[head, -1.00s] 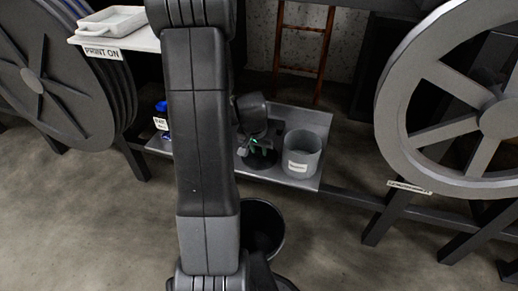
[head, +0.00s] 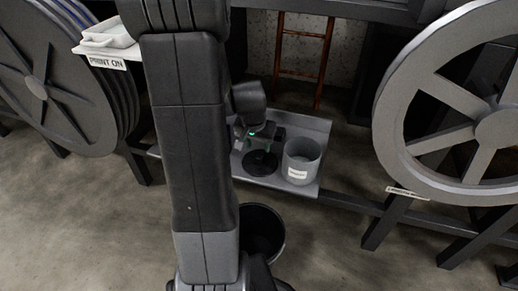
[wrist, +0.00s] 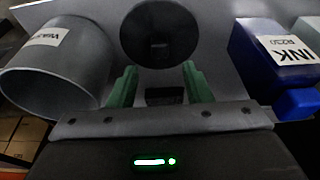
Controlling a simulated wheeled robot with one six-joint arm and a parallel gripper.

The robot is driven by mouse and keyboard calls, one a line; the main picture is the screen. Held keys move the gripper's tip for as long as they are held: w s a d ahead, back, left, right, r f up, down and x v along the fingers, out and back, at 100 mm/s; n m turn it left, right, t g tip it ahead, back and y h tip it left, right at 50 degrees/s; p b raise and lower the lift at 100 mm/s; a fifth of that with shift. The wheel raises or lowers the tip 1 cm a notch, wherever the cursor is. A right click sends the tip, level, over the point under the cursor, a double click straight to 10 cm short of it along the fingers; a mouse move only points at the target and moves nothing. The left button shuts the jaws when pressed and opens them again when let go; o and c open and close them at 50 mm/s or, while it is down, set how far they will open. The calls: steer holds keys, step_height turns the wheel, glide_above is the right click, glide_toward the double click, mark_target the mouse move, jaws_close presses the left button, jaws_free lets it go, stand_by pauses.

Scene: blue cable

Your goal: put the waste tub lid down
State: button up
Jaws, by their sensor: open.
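The waste tub lid (head: 260,164) is a dark round disc lying on the grey shelf, left of the waste tub. It also shows in the wrist view (wrist: 160,22), with a small dark part at its middle. The grey waste tub (head: 301,163) stands open on the shelf; in the wrist view the tub (wrist: 62,68) is at the left with its label in sight. My gripper (head: 257,140) is above and behind the lid. In the wrist view its green fingers (wrist: 160,86) are apart, with the lid beyond them and nothing held.
The grey shelf (head: 322,128) has a raised back. A blue ink container (wrist: 262,62) stands right of the lid in the wrist view. A small dark block (wrist: 164,96) shows between the fingers. A large grey wheel (head: 392,115) is at the right, and a dark bin (head: 272,222) is below.

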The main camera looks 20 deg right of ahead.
mark_target(260, 157)
steer(key=shift+p+v, duration=0.35)
steer(key=shift+v, duration=2.05)
steer(key=b+x, duration=0.3)
steer(key=x, duration=0.9)
steer(key=shift+f, duration=0.35)
steer(key=shift+r+p, duration=0.65)
steer(key=shift+r, duration=1.8)
